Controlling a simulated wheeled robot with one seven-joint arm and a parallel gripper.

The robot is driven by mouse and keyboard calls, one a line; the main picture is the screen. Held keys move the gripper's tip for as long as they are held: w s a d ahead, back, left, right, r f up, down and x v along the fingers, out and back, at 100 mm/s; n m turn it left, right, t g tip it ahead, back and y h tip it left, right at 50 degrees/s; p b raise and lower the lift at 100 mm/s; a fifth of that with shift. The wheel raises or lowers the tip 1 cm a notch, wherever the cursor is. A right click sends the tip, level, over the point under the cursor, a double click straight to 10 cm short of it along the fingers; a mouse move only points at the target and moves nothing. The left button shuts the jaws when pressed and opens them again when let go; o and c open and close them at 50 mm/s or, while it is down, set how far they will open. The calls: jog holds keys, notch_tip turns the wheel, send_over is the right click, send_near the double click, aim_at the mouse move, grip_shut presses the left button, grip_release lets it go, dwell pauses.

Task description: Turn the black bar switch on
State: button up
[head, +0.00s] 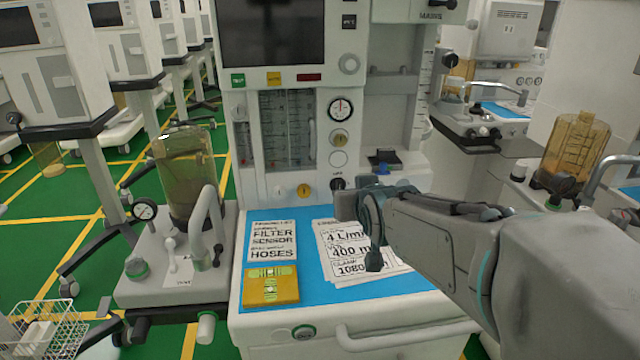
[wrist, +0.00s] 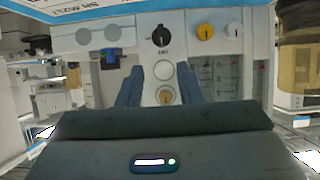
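The black bar switch (head: 338,184) is a small dark knob low on the cart's front panel, just above the blue work surface, partly hidden by my gripper in the head view. In the wrist view, which looks upside down, the black switch (wrist: 161,36) shows a bar across it and a small label by it. My gripper (head: 350,204) is in front of the panel, close to the switch. In the wrist view my gripper (wrist: 161,82) has its two fingers apart with nothing held. The switch lies past the fingertips, apart from them.
A white button (head: 338,159) and yellow knob (head: 340,138) are above the switch; another yellow knob (head: 304,190) is to its left. Printed sheets (head: 350,250) and a yellow block (head: 271,286) lie on the blue surface (head: 315,288). A blue-black fitting (head: 384,161) sits to the right.

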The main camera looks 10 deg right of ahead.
aim_at(340, 182)
jog(key=shift+t, duration=0.5)
jog(key=b+x, duration=0.1)
jog(key=x, duration=1.4)
jog(key=shift+w+r+b, duration=0.15)
jog(key=shift+b, duration=0.15)
grip_shut()
